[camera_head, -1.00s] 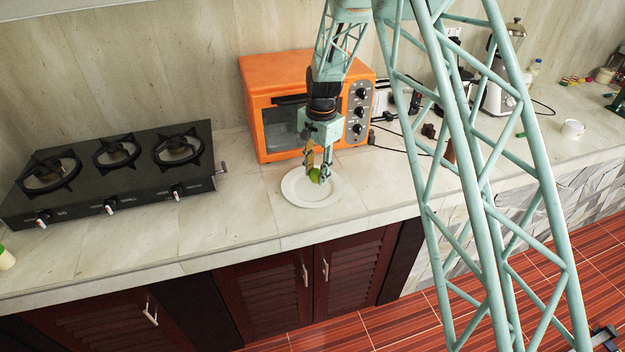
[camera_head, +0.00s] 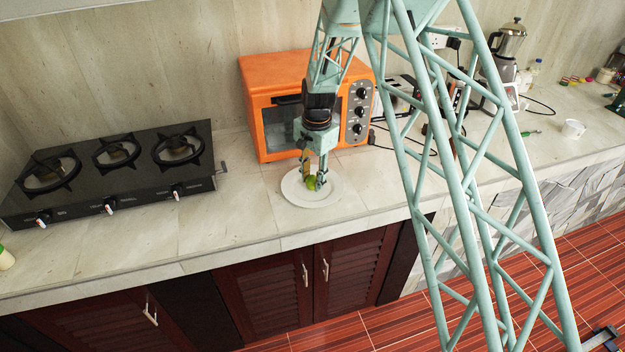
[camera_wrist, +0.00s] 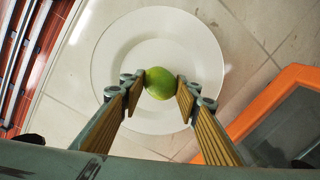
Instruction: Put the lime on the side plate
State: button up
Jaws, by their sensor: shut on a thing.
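The lime (camera_head: 311,184) is green and round. My gripper (camera_head: 315,182) is shut on it, and the wrist view shows the lime (camera_wrist: 159,83) between the two finger pads. The side plate (camera_head: 291,193) is white and round and lies on the counter in front of the oven. In the wrist view the plate (camera_wrist: 110,60) is behind the lime, which appears over the plate's middle. The lime is at or very near the plate's surface; I cannot tell whether it touches.
An orange oven (camera_head: 270,75) stands just behind the plate. A black gas stove (camera_head: 110,170) is to the left. A white cup (camera_head: 573,129) and a blender (camera_head: 508,45) are far right. The counter beside the plate is clear.

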aim_at(314, 179)
jog(key=shift+f, duration=0.15)
jog(key=o, duration=0.9)
jog(key=shift+c, duration=0.2)
jog(key=shift+r, duration=0.25)
notch_tip(314, 179, up, 12)
jog(key=shift+s+d+p, duration=0.3)
jog(key=shift+f, duration=0.1)
dwell(0.6)
